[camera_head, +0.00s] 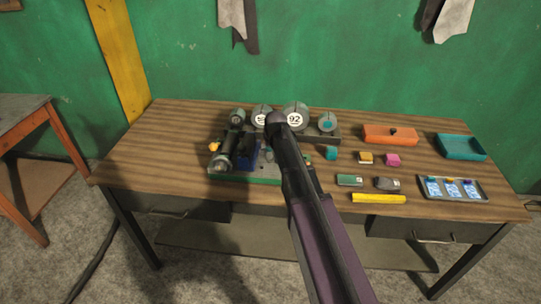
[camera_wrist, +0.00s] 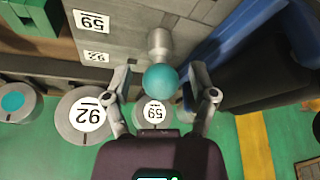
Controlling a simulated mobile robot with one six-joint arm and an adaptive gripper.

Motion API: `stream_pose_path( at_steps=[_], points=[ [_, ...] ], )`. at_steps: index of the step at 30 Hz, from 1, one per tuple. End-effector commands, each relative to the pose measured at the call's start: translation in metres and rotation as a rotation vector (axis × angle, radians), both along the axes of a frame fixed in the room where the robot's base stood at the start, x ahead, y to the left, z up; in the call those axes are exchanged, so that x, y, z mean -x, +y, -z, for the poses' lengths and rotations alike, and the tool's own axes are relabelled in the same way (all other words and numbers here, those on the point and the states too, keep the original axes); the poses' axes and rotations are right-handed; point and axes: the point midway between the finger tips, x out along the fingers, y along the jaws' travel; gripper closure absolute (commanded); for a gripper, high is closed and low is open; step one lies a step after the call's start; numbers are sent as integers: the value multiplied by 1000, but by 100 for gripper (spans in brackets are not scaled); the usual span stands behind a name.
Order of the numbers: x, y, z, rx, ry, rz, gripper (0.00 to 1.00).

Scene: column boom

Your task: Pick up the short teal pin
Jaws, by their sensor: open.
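In the wrist view a pin with a round teal head (camera_wrist: 160,80) and a short grey metal shaft (camera_wrist: 159,42) shows against a grey block. My gripper (camera_wrist: 159,78) is open, with one finger on each side of the teal head. A gap shows between each finger and the head. I cannot tell how deep the head is between the fingers. In the head view my arm crosses the middle of the table, and the pin and my fingertips cannot be made out there.
Round grey weights marked 92 (camera_head: 294,117) and 59 (camera_head: 261,117) stand at the table's back. A blue part (camera_wrist: 222,42) is close by my right finger. An orange box (camera_head: 390,134), a teal tray (camera_head: 461,147) and a yellow bar (camera_head: 378,198) lie to the right.

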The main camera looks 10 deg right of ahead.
Motion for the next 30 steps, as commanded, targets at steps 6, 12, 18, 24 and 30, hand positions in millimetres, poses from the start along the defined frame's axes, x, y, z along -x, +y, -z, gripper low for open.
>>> stream_pose_path(
  at_steps=[6, 12, 18, 24, 30],
  points=[
    [-6, 1, 20, 0, 0, 0, 26],
    [-9, 1, 25, 0, 0, 0, 26],
    [-9, 1, 25, 0, 0, 0, 26],
    [-9, 1, 25, 0, 0, 0, 26],
    [-9, 1, 25, 0, 0, 0, 26]
  ],
)
